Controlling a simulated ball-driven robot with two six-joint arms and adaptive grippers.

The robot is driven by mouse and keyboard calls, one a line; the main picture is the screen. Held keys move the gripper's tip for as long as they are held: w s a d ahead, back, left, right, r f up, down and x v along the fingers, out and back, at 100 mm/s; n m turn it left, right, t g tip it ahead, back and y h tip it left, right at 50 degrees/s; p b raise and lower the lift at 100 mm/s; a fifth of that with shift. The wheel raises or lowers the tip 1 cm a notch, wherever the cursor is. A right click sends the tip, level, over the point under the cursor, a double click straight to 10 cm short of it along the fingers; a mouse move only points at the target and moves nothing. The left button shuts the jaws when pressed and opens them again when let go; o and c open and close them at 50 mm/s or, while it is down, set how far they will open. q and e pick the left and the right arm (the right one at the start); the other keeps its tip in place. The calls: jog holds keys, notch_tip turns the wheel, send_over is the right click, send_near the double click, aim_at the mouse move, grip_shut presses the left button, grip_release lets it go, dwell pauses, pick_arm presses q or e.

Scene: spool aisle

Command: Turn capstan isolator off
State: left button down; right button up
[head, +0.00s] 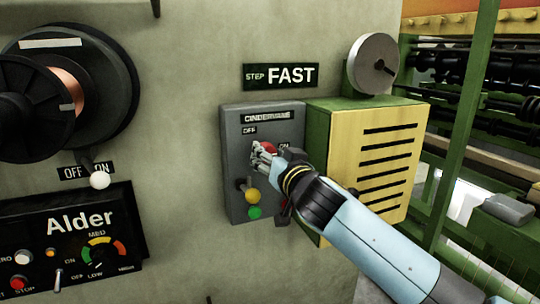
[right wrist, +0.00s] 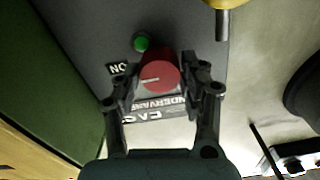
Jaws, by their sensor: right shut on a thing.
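A grey control box (head: 236,170) labelled CINDERVANE is on the wall, with OFF at upper left and ON at right. Its red rotary knob (head: 267,147) is partly hidden by my right gripper (head: 262,155). In the right wrist view, which is upside down, the red knob (right wrist: 158,76) sits between the two fingers of the right gripper (right wrist: 160,80), which is shut on it. The knob's white pointer line points left in that view, to the side where the ON label (right wrist: 118,69) is. The OFF label is not visible there. My left gripper is not in view.
A yellow louvred box (head: 375,165) stands close on the right. The black Alder panel (head: 70,235) and a copper spool (head: 70,85) are on the left.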

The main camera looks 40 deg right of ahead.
jog(key=shift+n, duration=0.4)
jog(key=shift+a+f+n+p, duration=0.1)
jog(key=shift+n+p, duration=0.65)
jog(key=shift+n, duration=3.55)
jog(key=shift+a+n+p, duration=0.1)
jog(key=shift+n+p, duration=0.6)
jog(key=shift+n, duration=3.6)
jog(key=o, duration=1.2)
